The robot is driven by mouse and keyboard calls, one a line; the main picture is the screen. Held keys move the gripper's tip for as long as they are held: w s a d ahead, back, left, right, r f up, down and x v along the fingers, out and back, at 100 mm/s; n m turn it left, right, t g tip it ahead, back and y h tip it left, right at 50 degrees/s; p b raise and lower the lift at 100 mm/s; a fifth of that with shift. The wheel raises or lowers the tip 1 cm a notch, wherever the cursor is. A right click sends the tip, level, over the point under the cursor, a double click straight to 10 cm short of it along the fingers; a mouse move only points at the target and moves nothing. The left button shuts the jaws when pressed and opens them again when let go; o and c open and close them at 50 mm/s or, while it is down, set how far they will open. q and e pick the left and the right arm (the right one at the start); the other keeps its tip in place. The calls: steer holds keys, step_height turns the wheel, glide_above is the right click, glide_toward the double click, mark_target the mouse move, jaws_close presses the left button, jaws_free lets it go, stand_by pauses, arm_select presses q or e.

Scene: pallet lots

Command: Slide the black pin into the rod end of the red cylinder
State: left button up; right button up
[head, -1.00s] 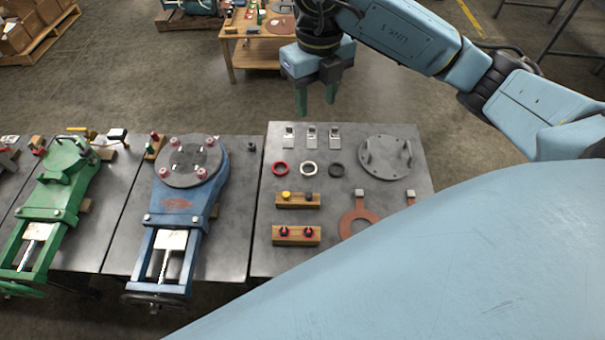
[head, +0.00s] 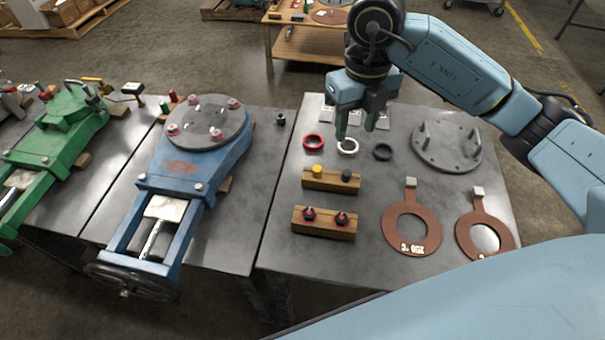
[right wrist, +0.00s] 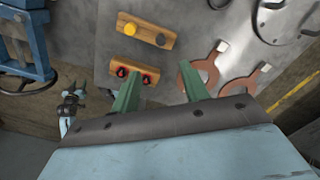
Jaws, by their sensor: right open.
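I cannot make out a red cylinder with a rod end or a plain black pin. A wooden block (head: 314,185) holds a yellow-capped piece (head: 317,170) and a dark-capped piece (head: 347,174). A nearer wooden block (head: 309,226) holds two red-and-black pieces (head: 342,218). My right gripper (head: 355,124) is open and empty, with green fingers, above the far part of the right table near the white ring. In the right wrist view its fingers (right wrist: 158,88) are spread, with nothing between them. A small dark-and-blue shape at the left there may be my left gripper (right wrist: 72,103); its jaws are unclear.
Red (head: 313,142), white (head: 347,147) and black (head: 383,152) rings lie near a grey round flange (head: 446,132) with upright posts. Two brown ring tags (head: 391,246) lie in front. A blue valve (head: 186,165) and a green valve (head: 62,130) stand left.

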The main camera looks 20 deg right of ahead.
steer(key=b, duration=0.2)
glide_above(347, 172)
steer(key=f, duration=0.7)
steer(key=shift+s+a+f, duration=0.15)
steer(key=shift+s+f, duration=0.05)
steer(key=shift+w+f+b, duration=0.1)
steer(key=shift+f+b, duration=0.7)
steer(key=shift+f, duration=2.15)
arm_select(q)
steer(key=w+d+r, duration=0.4)
steer(key=r, duration=0.4)
steer(key=shift+w+r+t, duration=0.3)
steer(key=shift+w, duration=0.1)
steer(key=shift+a, duration=0.1)
arm_select(e)
jaws_close()
steer(key=shift+r, duration=0.1)
